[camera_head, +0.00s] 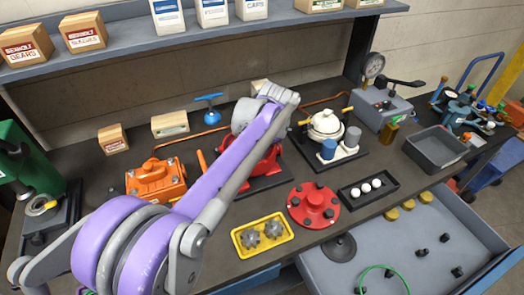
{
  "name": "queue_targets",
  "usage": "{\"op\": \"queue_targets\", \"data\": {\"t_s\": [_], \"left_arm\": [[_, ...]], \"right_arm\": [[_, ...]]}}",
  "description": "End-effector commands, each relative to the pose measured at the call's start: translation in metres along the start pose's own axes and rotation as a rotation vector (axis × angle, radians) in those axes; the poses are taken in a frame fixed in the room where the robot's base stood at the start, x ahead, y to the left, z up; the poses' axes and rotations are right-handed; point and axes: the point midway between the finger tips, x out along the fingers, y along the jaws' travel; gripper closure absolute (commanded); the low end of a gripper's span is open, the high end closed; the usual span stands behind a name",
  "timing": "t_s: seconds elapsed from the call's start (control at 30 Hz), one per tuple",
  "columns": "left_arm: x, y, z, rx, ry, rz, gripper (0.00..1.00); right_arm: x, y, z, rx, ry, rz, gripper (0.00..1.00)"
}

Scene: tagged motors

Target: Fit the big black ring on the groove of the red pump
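The red pump (262,160) stands on a dark base on the bench, partly hidden behind my purple and grey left arm. Its groove cannot be made out. A dark round disc or ring (339,247) lies at the left end of the open grey drawer; I cannot tell whether it is the big black ring. My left arm crosses the picture from the lower left, with its far joint above the pump. Its fingers cannot be seen. My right gripper is not in view.
A red flange with black knobs (313,205), a yellow tray with gears (262,235) and an orange housing (155,181) stand near the pump. A cream pump (325,124) stands right. The drawer (425,235) holds small black parts and a green ring (385,266).

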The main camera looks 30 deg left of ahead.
Motion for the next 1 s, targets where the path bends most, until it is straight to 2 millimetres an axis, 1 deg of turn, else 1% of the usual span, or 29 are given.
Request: {"op": "queue_targets", "data": {"t_s": [0.3,0.33,0.47,0.5,0.7,0.73,0.87,0.9,0.93,1.0], "left_arm": [[0.0,-0.0003,-0.0001,0.0,0.0,0.0,1.0],[0.0,-0.0003,-0.0001,0.0,0.0,0.0,0.89],[0.0,-0.0003,-0.0001,0.0,0.0,0.0,0.66],[0.0,-0.0003,-0.0001,0.0,0.0,0.0,0.59],[0.0,-0.0002,-0.0001,0.0,0.0,0.0,0.58],[0.0,-0.0002,-0.0001,0.0,0.0,0.0,0.56],[0.0,-0.0002,-0.0001,0.0,0.0,0.0,0.33],[0.0,-0.0002,-0.0001,0.0,0.0,0.0,0.26],[0.0,-0.0002,-0.0001,0.0,0.0,0.0,0.23],[0.0,-0.0002,-0.0001,0.0,0.0,0.0,0.23]], "right_arm": [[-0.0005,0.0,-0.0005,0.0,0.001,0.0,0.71],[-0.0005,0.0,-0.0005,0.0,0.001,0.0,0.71],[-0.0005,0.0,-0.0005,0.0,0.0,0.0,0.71],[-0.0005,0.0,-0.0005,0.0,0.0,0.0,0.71],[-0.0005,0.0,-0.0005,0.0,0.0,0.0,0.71],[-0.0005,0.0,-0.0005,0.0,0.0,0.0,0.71],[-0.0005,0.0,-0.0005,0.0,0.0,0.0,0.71],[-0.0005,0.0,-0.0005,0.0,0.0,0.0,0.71],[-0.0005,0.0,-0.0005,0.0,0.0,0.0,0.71],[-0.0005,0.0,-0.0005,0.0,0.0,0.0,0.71]]}}
